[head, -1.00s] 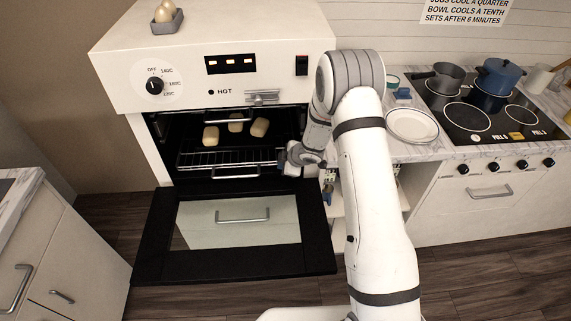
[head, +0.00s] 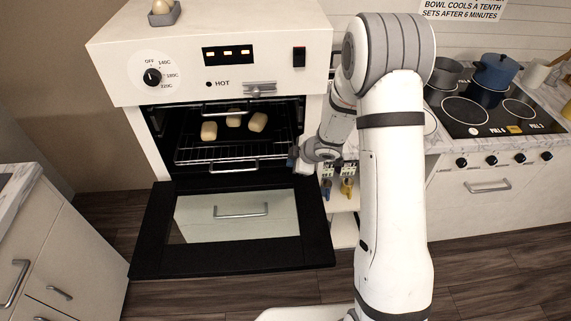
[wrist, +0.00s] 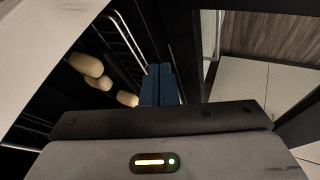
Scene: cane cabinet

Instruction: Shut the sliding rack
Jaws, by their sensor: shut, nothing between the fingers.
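The sliding rack (head: 215,153) is a wire rack inside the open oven, with a metal handle (head: 234,165) at its front. It appears to stand partly forward, near the oven mouth. Several pale bread rolls (head: 209,131) lie in the oven behind its front bars. My gripper (head: 293,156) is at the right side of the oven opening, beside the rack's front right corner. In the wrist view its blue fingers (wrist: 160,86) are together and empty, close to the rack's wires (wrist: 127,38). I cannot tell whether they touch the rack.
The oven door (head: 320,235) hangs open, low in front of the oven. Shelves with small hanging items (head: 347,187) stand just right of the oven. A stove with pots (head: 490,115) is farther right, and a cabinet (head: 40,260) stands at the left.

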